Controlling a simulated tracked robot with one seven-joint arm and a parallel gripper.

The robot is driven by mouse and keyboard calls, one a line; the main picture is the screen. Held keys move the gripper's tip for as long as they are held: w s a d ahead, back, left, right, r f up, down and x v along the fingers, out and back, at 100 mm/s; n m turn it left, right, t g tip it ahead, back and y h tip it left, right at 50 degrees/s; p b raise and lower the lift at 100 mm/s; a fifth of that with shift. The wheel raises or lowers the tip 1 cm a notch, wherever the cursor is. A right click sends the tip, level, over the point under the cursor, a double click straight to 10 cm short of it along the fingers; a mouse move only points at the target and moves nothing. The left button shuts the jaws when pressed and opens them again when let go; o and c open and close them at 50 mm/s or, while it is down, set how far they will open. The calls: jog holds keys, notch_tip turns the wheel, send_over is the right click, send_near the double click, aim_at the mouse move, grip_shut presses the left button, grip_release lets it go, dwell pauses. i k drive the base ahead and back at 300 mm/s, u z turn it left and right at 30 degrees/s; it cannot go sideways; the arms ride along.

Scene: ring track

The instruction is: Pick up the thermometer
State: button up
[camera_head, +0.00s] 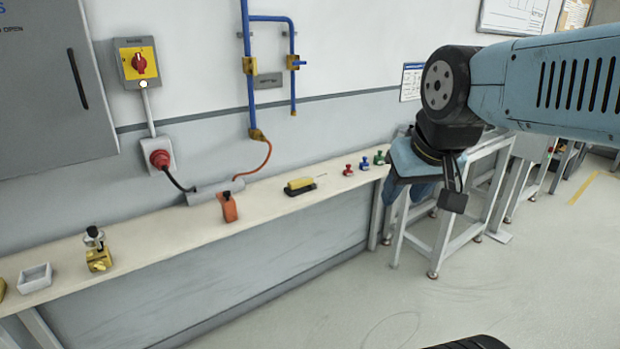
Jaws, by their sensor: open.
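A yellow, block-shaped item (300,184) with a thin probe-like tip pointing right lies on a dark base on the wall bench. It looks most like the thermometer, but it is too small to be certain. My gripper (453,188) hangs at the right, in front of the bench's right end and apart from the yellow item. It points downward and holds nothing that I can see. One dark finger shows clearly; the other is partly hidden.
The narrow bench (170,236) runs along the wall. An orange device (228,207) stands left of the yellow item; small red (348,170), blue and green pieces stand to its right. A brass device (98,255) and white tray (35,278) are far left. Foreground floor is mostly clear.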

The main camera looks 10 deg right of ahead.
aim_at(294, 184)
jog(key=z, duration=0.2)
jog(key=i, duration=1.4)
jog(key=u, duration=0.45)
